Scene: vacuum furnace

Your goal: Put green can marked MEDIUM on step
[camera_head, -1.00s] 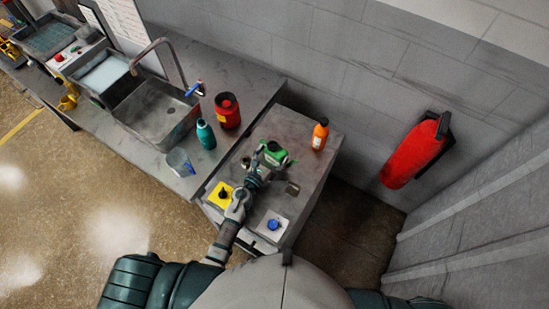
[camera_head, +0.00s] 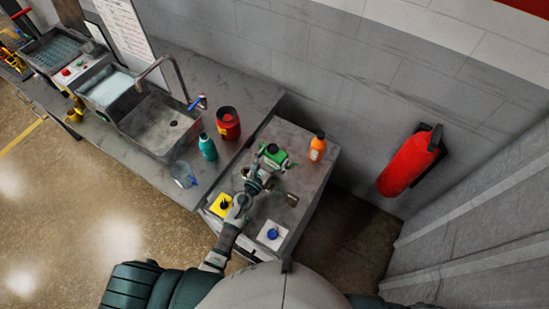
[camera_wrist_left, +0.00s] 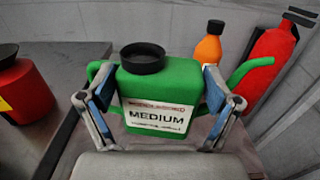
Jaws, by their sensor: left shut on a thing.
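The green can (camera_head: 276,161) with a black cap stands upright toward the back of the lower grey cabinet top (camera_head: 306,176). In the left wrist view the green can (camera_wrist_left: 160,85) shows its white MEDIUM label facing me. My left gripper (camera_head: 265,168) reaches it from the front. In the left wrist view the blue pads of my left gripper (camera_wrist_left: 157,98) press on both sides of the can. I cannot tell whether the can's base touches the surface. My right gripper is not in view. I cannot clearly make out the step.
An orange bottle (camera_head: 317,148) stands right of the can. A red can (camera_head: 228,123) and a teal bottle (camera_head: 207,147) stand on the sink counter. A yellow button plate (camera_head: 221,206) and a white plate with a blue button (camera_head: 272,233) are near the front. A fire extinguisher (camera_head: 408,163) hangs right.

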